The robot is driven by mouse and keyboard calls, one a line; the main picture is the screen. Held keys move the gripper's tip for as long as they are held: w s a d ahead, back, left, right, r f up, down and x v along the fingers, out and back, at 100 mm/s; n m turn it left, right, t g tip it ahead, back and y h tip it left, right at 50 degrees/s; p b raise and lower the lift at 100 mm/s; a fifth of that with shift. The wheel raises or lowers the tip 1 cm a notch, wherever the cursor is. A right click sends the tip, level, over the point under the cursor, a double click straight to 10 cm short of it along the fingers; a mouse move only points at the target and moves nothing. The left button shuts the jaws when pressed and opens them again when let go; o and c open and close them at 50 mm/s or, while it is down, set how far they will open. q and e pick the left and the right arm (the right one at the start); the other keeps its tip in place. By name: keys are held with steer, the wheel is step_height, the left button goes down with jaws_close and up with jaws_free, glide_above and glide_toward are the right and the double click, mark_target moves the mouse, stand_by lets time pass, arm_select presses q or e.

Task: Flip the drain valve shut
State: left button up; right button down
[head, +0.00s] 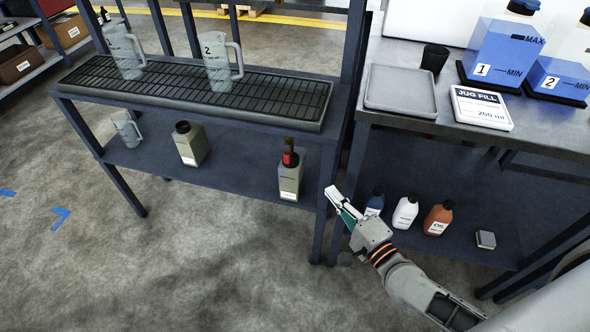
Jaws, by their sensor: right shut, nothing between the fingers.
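The drain valve appears as a small brown fitting (288,142) with a red lever (290,160) under the drip tray (317,121), at the right part of the left-hand trolley. The lever seems to hang downward in line with the fitting, in front of or above the neck of an olive container (289,184). The fine shape of the valve is too small to tell. My right gripper (331,191) is shut and empty, to the right of and lower in the picture than the lever, apart from it, by the trolley's front right leg. My left gripper is out of view.
Jugs stand on the drip tray. A jug (127,128) and another olive container (190,144) stand on the lower shelf (235,170). The right bench holds a grey tray (401,88) and blue tanks (497,56); bottles (405,212) stand below. Floor in front is clear.

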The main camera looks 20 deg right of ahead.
steer(key=shift+w, duration=0.15)
glide_toward(287, 154)
steer(key=w+d+f, duration=0.2)
steer(key=w, duration=0.3)
steer(key=shift+w+a, duration=0.45)
steer(key=shift+a, duration=0.45)
steer(key=shift+w+a+f, duration=0.1)
steer(key=shift+a+f, duration=0.05)
steer(key=shift+f, duration=0.05)
stand_by(0.5)
